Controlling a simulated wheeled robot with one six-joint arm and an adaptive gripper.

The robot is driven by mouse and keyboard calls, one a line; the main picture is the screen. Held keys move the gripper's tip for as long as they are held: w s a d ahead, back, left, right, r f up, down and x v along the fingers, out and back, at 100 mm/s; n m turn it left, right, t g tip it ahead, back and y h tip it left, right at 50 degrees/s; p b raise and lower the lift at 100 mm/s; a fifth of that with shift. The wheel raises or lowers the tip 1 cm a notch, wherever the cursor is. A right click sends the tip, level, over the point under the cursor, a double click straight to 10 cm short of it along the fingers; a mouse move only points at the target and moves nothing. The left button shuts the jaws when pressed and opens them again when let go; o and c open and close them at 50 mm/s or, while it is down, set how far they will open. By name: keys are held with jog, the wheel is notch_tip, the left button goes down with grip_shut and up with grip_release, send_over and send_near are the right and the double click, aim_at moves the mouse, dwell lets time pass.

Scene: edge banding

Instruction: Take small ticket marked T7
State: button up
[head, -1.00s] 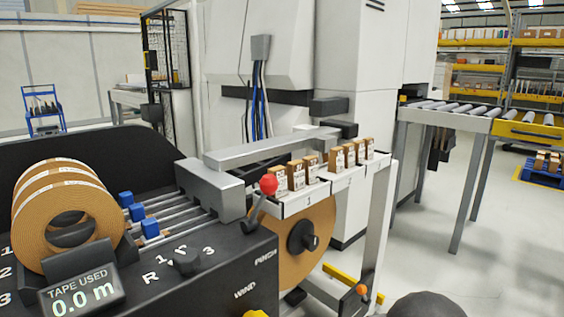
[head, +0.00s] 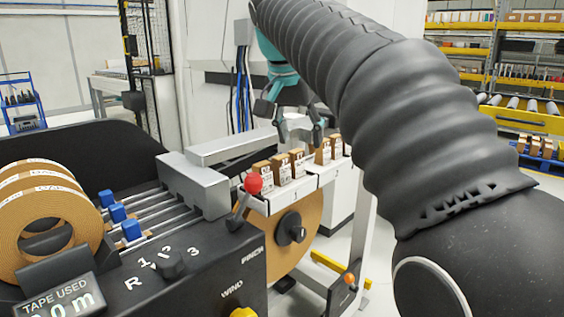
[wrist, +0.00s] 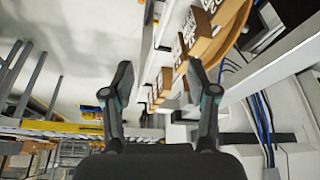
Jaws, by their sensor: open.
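Several small brown tickets with white labels (head: 280,168) stand upright in a row on a white holder (head: 292,195) beside the black machine. More tickets (head: 323,151) stand further along the same row. The print is too small to read, so I cannot tell which is T7. My gripper (head: 300,138) is open and empty, just above the row near the gap between the nearer and farther tickets. In the wrist view my gripper (wrist: 158,76) has its fingers spread, with tickets (wrist: 161,84) showing between and beyond them.
The black machine carries a red-knobbed lever (head: 253,183) close to the row's near end. Brown tape rolls (head: 45,215) stand at left, and a large brown roll (head: 285,250) hangs below the holder. A grey bar (head: 232,146) runs behind the tickets.

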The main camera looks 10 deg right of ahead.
aim_at(293, 152)
jog(key=w+a+r+m, duration=0.2)
jog(key=w+r+m, duration=0.2)
jog(key=w, duration=0.1)
jog(key=shift+g+h, duration=0.3)
jog(key=shift+h, duration=0.2)
jog(key=x, duration=0.8)
jog(key=shift+a+f+b, duration=0.15)
jog(key=shift+f+b, duration=0.2)
jog(key=shift+a+b+x, duration=0.15)
jog(key=shift+b+x, duration=0.15)
jog(key=shift+x, duration=1)
jog(key=shift+a+b+x, duration=0.1)
jog(key=shift+b+x, duration=0.2)
jog(key=shift+x, duration=1)
jog(key=shift+f, duration=0.1)
jog(key=shift+c, duration=0.2)
jog(key=c, duration=0.9)
